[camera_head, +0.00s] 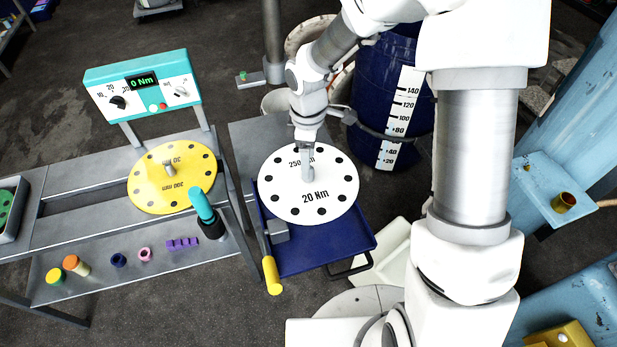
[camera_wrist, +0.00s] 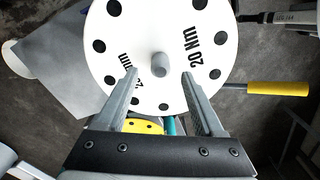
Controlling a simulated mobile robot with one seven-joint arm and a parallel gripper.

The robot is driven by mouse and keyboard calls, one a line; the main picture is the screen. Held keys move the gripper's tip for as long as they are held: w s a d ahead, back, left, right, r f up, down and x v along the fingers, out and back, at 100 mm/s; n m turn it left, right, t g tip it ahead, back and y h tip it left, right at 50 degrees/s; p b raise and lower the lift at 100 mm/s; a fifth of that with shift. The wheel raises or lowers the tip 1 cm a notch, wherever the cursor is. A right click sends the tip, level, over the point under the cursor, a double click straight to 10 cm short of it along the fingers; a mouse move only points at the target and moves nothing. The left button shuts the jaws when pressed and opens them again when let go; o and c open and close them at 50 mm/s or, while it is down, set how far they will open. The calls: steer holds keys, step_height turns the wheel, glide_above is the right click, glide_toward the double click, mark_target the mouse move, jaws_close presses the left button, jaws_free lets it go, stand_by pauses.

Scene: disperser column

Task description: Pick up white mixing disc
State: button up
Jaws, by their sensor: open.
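The white mixing disc (camera_head: 335,180) has a ring of dark holes and the print "20 Nm". It lies on a dark blue tray (camera_head: 290,258). In the wrist view the disc (camera_wrist: 125,55) fills the upper middle, with its grey centre peg (camera_wrist: 160,66) standing up. My gripper (camera_wrist: 159,74) is open, with one finger on each side of the peg in this view. Whether the fingers reach down around the peg or touch it, I cannot tell. In the head view my gripper (camera_head: 306,150) points down over the disc's middle and partly hides the print.
A yellow disc (camera_head: 150,187) lies on the metal bench at left, below a teal torque display (camera_head: 142,82). A yellow handle (camera_head: 271,275) sticks out by the tray. A blue barrel (camera_head: 375,115) stands behind. Small coloured parts lie on the lower shelf (camera_head: 100,275).

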step_height(320, 180, down, 4)
steer(key=shift+f, duration=0.2)
jaws_close()
stand_by(0.4)
stand_by(1.0)
